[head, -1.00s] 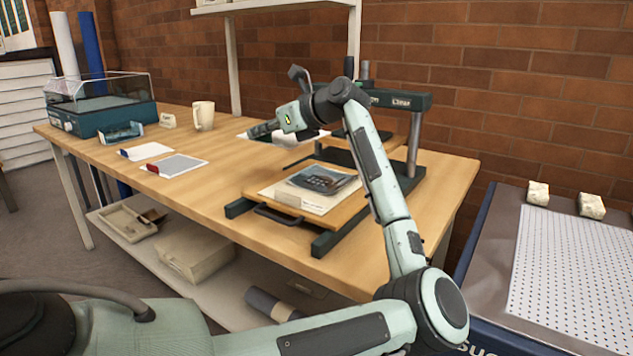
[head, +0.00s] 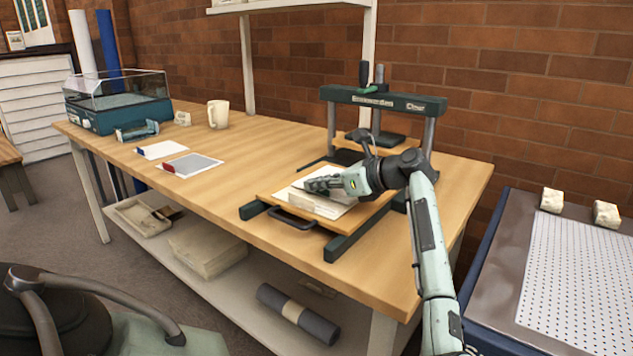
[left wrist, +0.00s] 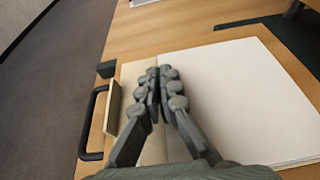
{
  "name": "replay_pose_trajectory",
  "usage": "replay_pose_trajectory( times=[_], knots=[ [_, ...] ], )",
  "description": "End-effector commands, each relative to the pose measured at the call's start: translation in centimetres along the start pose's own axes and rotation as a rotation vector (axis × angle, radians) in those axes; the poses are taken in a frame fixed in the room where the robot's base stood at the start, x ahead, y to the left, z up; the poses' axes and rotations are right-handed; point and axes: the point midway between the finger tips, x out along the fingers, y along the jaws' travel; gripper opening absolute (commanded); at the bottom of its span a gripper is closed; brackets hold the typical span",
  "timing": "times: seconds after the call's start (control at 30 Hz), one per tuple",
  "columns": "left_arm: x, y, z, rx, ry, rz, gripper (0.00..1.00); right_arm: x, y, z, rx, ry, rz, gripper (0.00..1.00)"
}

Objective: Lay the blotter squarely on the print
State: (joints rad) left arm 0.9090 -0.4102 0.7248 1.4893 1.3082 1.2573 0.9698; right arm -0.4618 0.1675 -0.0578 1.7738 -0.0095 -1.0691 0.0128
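The blotter (left wrist: 235,100) is a blank white sheet over the wooden press board; it also shows in the head view (head: 343,207). My left gripper (left wrist: 157,82) is shut on its left edge in the left wrist view, and sits low over the board in the head view (head: 318,185). The print is mostly hidden under the blotter; a cream strip (left wrist: 132,75) shows along its left side, perhaps the print's sheet. Whether the blotter lies fully flat is hard to tell. My right gripper is not in view.
The board (head: 268,193) has a dark handle (head: 292,220) and a pale upright stop (head: 313,205) at its front. The green press frame (head: 385,99) stands behind. A mug (head: 218,114) and cards (head: 192,164) are farther left on the table.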

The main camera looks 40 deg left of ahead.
Motion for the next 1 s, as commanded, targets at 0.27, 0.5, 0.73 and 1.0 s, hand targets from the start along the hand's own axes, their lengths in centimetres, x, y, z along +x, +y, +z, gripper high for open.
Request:
replay_pose_trajectory(
  times=[0.27, 0.5, 0.73, 1.0],
  knots=[
    [0.1, 0.0, -0.1, -0.002, 0.000, 0.000, 0.00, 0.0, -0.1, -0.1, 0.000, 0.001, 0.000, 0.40],
    [0.1, 0.0, -0.1, -0.001, 0.000, 0.000, 0.21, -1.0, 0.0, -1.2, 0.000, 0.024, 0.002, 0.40],
    [0.1, 0.0, -0.1, -0.001, 0.000, 0.000, 0.26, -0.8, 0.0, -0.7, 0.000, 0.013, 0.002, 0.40],
    [-0.9, 0.0, 0.1, -0.001, -0.003, -0.001, 0.26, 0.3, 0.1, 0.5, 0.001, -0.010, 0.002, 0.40]
  ],
)
